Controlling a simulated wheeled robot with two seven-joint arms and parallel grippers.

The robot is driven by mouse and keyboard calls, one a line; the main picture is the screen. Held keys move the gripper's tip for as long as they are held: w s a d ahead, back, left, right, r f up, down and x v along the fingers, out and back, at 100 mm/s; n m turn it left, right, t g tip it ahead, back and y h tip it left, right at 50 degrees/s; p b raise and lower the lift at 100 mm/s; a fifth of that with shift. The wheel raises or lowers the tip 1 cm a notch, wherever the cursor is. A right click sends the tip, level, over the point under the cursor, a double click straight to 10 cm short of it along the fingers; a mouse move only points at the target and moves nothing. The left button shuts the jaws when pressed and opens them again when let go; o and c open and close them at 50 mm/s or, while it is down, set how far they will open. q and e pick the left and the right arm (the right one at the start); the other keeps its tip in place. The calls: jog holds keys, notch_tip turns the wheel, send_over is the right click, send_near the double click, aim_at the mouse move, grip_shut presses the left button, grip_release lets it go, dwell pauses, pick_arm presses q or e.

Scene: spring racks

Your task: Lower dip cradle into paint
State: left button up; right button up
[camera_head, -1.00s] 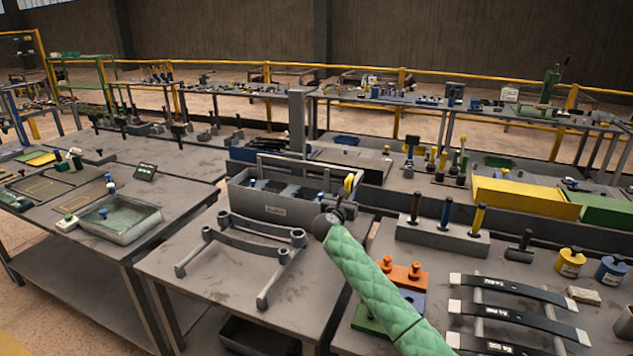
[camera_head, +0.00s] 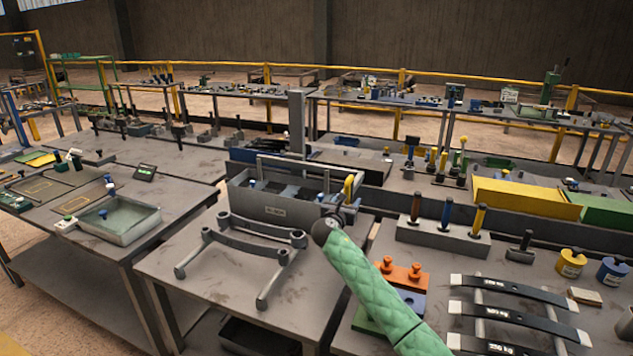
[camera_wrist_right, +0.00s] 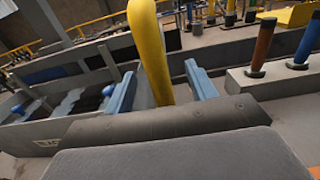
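The dip tank (camera_head: 275,208) is a grey rectangular trough with a label, at the back of the middle table. A grey bar frame, seemingly the dip cradle (camera_head: 292,160), stands over it. Dark and bluish parts show inside, but the paint level is hard to tell. A yellow handle (camera_head: 349,185) stands upright at the tank's right end. My right gripper (camera_head: 346,212) is at this handle, its fingers small in the head view. In the right wrist view, the blue fingers (camera_wrist_right: 160,85) are apart on either side of the yellow handle (camera_wrist_right: 152,45), with gaps visible. My left gripper is out of view.
A grey spring rack (camera_head: 255,243) stands in front of the tank. A block with three coloured handles (camera_head: 440,237) is right of my arm. Black leaf springs (camera_head: 513,312) lie at front right. A liquid-filled tray (camera_head: 125,222) sits on the left table.

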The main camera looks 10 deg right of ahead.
jog(key=shift+r, duration=0.3)
jog(key=p+v, duration=0.4)
jog(key=v, duration=0.3)
jog(key=shift+p, duration=0.3)
dwell(0.5)
